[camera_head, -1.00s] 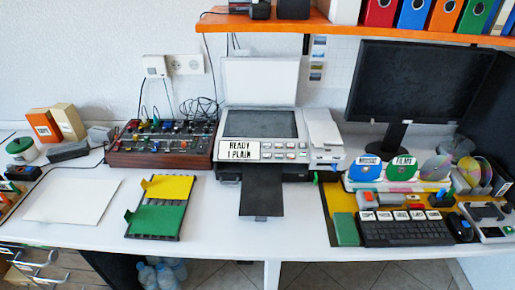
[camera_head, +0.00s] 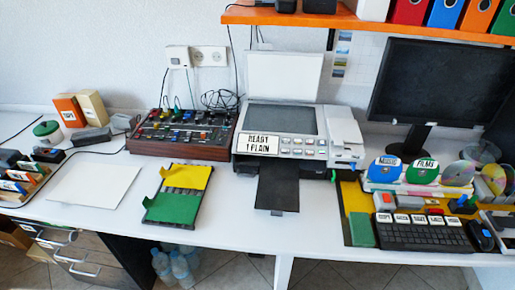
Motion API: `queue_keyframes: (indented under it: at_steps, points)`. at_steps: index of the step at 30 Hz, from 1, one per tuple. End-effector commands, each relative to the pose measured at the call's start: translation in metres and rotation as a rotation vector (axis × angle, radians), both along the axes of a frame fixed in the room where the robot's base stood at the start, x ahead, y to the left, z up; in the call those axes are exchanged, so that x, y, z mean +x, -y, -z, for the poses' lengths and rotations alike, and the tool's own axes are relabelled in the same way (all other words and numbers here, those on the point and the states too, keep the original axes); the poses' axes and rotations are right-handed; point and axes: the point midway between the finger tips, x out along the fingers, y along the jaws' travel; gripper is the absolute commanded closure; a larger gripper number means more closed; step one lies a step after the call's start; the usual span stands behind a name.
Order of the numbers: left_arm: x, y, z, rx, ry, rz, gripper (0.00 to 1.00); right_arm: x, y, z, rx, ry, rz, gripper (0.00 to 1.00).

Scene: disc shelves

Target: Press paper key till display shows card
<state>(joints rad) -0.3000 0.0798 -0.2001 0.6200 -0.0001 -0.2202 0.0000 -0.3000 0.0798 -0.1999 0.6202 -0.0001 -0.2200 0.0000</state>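The printer (camera_head: 281,116) stands at the back middle of the desk with its lid up. A panel of small keys (camera_head: 302,147) lies just right of the display. The key labels are too small to read, so I cannot tell which is the paper key. A black output tray (camera_head: 277,188) sticks out at the front. Neither of my grippers shows in the view.
A mixer-like box (camera_head: 183,134) stands left of the printer. A yellow and green tray (camera_head: 178,196) lies in front of it. A keyboard (camera_head: 421,232) and monitor (camera_head: 441,90) are at the right. An orange shelf (camera_head: 290,18) hangs above. The white desk front is mostly clear.

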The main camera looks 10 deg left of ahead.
Motion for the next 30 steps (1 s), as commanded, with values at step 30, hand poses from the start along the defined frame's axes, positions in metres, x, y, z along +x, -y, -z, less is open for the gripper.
queue_keyframes:
  at_steps: [30]
  points:
    - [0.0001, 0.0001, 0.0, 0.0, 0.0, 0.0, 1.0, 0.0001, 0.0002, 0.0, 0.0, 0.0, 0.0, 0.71]
